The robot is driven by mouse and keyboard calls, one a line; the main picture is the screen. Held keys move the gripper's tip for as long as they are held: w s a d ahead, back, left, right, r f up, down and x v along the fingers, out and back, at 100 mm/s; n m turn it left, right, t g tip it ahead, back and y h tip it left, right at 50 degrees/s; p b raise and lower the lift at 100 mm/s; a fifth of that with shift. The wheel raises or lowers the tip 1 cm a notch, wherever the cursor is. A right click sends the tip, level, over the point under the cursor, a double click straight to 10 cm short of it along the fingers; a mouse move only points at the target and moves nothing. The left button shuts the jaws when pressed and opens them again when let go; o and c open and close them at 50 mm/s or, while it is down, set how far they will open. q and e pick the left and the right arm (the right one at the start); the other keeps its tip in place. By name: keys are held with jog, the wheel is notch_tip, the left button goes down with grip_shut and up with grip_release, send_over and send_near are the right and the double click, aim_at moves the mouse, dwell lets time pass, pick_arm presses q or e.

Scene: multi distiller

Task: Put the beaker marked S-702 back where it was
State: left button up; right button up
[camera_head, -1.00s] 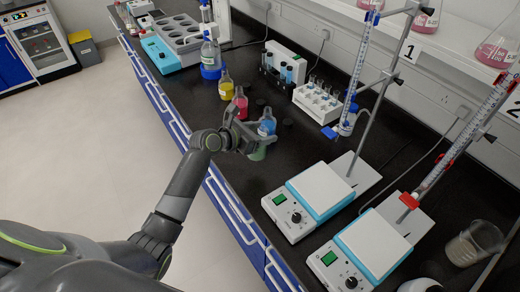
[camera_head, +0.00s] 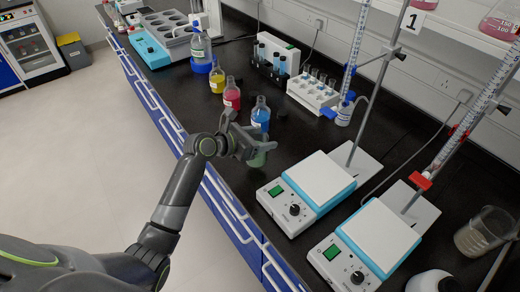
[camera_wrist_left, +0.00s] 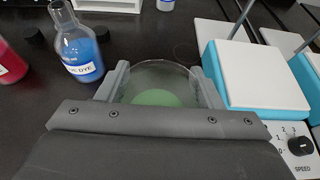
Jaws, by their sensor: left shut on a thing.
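My left gripper (camera_head: 252,150) is shut on a glass beaker (camera_head: 258,158) with green liquid, over the front part of the black bench. In the left wrist view the beaker (camera_wrist_left: 157,97) sits between the two fingers, seen from above. No S-702 mark can be read on it, and I cannot tell whether its base touches the bench. A blue dye bottle (camera_head: 261,113) stands just behind the gripper; it also shows left of the beaker in the wrist view (camera_wrist_left: 78,50). My right gripper is not in view.
Red (camera_head: 232,94) and yellow (camera_head: 217,79) bottles stand farther along the bench. A hotplate stirrer (camera_head: 318,180) is close to the right of the held beaker, with a second stirrer (camera_head: 378,235) nearer. Another glass beaker (camera_head: 482,232) stands at the far right. Small dark caps lie near the bottles.

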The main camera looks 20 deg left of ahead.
pick_arm(q)
jog(key=shift+f, duration=1.9)
jog(key=shift+f, duration=0.1)
jog(key=o, duration=1.1)
jog(key=shift+o, duration=0.2)
jog(key=v, duration=1.2)
